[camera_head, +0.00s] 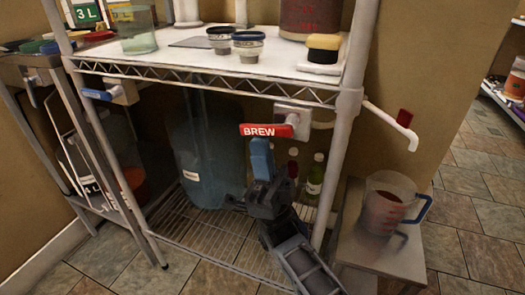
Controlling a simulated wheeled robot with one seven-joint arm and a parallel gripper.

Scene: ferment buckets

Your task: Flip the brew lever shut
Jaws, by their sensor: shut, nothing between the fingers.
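The red brew lever (266,131), lettered BREW in white, sits below the front edge of the white shelf, near its right end. It lies roughly level, pointing left from a white mount (292,117). My gripper (261,146) is shut and empty, with its blue fingers pointing up just under the lever's middle. I cannot tell whether the fingertips touch it. A white pipe with a spout (390,125) runs out to the right of the shelf post and bears a small red piece (404,117).
A blue lever (97,94) is at the shelf's left. A large blue vessel (207,150) and bottles (315,175) stand on the lower wire rack (230,245) behind my arm. A jug of dark red liquid (388,204) stands on a low stand at right, below the spout.

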